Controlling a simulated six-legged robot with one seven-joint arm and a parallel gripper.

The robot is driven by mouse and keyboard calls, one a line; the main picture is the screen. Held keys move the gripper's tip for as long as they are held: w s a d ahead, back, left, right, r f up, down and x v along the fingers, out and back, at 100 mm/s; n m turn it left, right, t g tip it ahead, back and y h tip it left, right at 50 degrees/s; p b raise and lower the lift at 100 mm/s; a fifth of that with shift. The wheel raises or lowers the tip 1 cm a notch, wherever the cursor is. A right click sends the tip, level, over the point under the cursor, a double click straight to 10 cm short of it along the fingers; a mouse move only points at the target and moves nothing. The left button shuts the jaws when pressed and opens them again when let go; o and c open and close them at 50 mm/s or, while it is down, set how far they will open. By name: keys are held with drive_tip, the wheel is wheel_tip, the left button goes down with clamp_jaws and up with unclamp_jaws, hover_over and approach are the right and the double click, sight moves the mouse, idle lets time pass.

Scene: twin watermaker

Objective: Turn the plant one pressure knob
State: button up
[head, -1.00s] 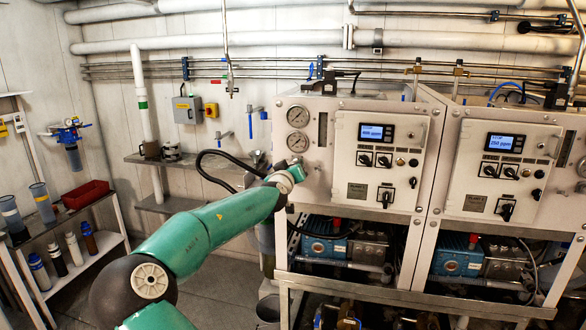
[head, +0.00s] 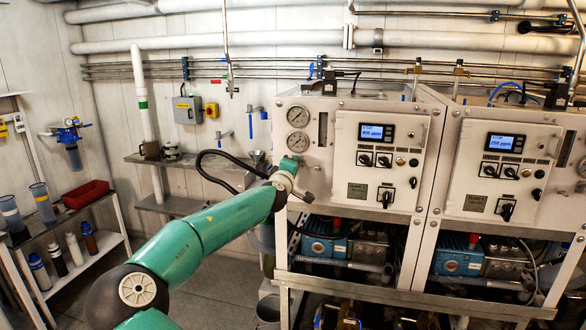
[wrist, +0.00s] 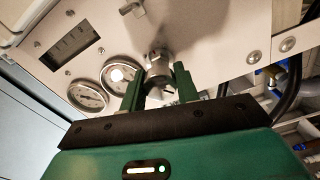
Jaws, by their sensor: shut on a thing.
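The plant one panel (head: 340,190) is the left of two white cabinets, with two round gauges (head: 298,130) at its upper left. My gripper (wrist: 160,88) is at the panel's left side, below the gauges. In the wrist view, its two green fingers are shut on a metallic round knob (wrist: 158,68) that sticks out from the panel. In the head view my wrist and arm hide the knob and the fingertips.
The plant two panel (head: 500,185) stands to the right, with its own display and switches. A black hose (head: 215,155) curves just left of my wrist. A shelf with a red bin (head: 85,194) and bottles stands at the far left. Open floor lies between.

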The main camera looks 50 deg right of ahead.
drive_tip(key=shift+n, duration=0.4)
drive_tip(key=o, duration=1)
drive_tip(key=v, duration=1.3)
drive_tip(key=shift+s+a, duration=0.15)
drive_tip(key=shift+a, duration=0.2)
